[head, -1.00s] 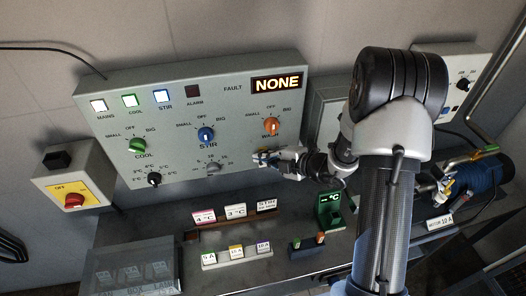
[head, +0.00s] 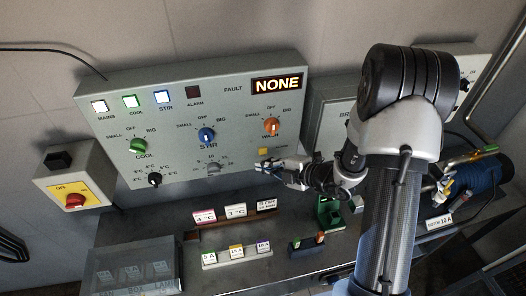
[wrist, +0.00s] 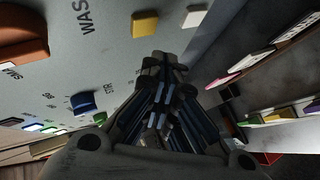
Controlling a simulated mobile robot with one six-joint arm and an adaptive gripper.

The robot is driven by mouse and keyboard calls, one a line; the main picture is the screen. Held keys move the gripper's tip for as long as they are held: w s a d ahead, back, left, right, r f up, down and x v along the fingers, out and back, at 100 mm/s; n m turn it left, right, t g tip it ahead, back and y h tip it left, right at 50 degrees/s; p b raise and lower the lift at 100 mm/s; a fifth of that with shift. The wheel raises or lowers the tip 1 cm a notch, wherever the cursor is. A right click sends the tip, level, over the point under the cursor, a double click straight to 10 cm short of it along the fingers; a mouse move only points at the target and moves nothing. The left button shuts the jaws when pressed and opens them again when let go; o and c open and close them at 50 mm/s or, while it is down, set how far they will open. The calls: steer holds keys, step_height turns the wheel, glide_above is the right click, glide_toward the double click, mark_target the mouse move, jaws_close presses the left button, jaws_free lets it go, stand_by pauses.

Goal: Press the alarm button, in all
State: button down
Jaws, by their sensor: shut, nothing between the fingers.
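The grey control panel (head: 228,148) carries a yellow square button (head: 263,152) at its lower right, below the orange knob. The same yellow square shows in the wrist view (wrist: 145,24). I cannot read a label that marks it as the alarm button. A dark lamp labelled ALARM (head: 193,92) is at the top of the panel. My gripper (head: 259,165) is shut and empty, its tips just below the yellow square in the head view. In the wrist view the closed fingers (wrist: 168,62) point up beside the panel face, apart from the square.
The fault display (head: 278,84) reads NONE. A blue knob (head: 206,135) and an orange knob (head: 272,126) are on the panel. Below, the bench holds card racks (head: 236,253) and a green device (head: 328,211).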

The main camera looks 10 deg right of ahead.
steer(key=shift+s, duration=1.65)
steer(key=s+a+r+n+g+y+b, duration=0.1)
steer(key=s+a+r+n+g, duration=0.45)
steer(key=n, duration=0.75)
steer(key=s+a+r+n+g+b, duration=0.1)
steer(key=s+a+r+n+g, duration=0.1)
steer(key=s+a+r+n, duration=0.65)
steer(key=s+d+r+n+t+h+b, duration=0.1)
steer(key=s+d+n+h, duration=0.3)
steer(key=n, duration=1)
steer(key=s+d+r+n+t+h+b, duration=0.1)
steer(key=s+d+n+h, duration=0.4)
steer(key=d+n, duration=0.5)
steer(key=s+n, duration=0.2)
steer(key=n, duration=0.2)
steer(key=shift+s+d, duration=0.15)
steer(key=shift+s, duration=0.1)
